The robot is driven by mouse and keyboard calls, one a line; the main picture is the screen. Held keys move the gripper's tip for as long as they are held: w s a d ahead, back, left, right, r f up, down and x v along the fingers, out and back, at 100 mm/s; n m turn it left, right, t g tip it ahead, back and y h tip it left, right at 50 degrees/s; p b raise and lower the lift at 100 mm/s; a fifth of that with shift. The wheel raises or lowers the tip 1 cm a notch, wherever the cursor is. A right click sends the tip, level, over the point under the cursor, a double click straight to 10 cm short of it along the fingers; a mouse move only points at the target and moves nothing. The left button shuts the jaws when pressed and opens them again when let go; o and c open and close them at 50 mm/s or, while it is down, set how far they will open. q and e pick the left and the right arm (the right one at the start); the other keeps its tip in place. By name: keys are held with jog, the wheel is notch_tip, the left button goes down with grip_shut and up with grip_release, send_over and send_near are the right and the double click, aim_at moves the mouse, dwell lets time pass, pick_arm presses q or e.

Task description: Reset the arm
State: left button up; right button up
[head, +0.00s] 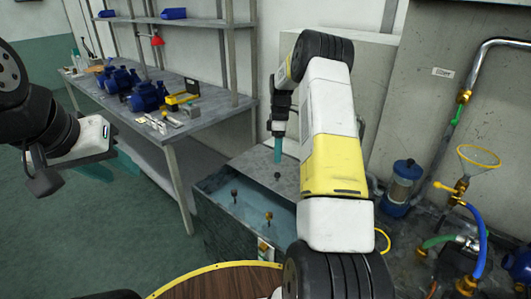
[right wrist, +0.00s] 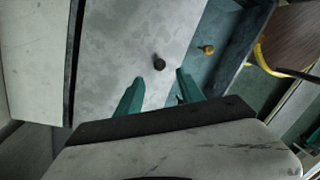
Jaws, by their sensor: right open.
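My right arm reaches forward across the middle of the head view. Its gripper (head: 278,158) points down over the grey top of a tank (head: 252,165), beside a small dark knob (head: 277,176). In the right wrist view the two teal fingers (right wrist: 160,88) are spread apart with nothing between them; the dark knob (right wrist: 159,63) lies just beyond the tips. My left gripper (head: 128,165) hangs at the left over the green floor, partly hidden by its own wrist; its opening is unclear.
A workbench (head: 150,131) with several blue pumps (head: 147,96) and tools stands at the back left. A yellow-tipped knob (head: 268,217) and another dark knob (head: 234,194) stand at the tank. Open floor lies left.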

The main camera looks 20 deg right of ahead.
jog(key=shift+r, duration=0.15)
jog(key=s+a+r+m+t, duration=0.2)
jog(key=s+a+r+m, duration=0.3)
jog(key=r, duration=0.6)
jog(key=s+a+r+m+t, duration=0.1)
jog(key=s+a+r+t, duration=0.1)
jog(key=s+r, duration=0.65)
jog(key=s+a+r+m+t, duration=0.2)
jog(key=s+a+m, duration=0.1)
jog(key=s, duration=0.7)
jog(key=s+a+r+m+t+y, duration=0.1)
jog(key=s+a+r+m+t, duration=0.1)
jog(key=s, duration=0.7)
jog(key=shift+s+a+r+m, duration=0.4)
jog(key=shift+a+m, duration=0.15)
jog(key=shift+m, duration=0.35)
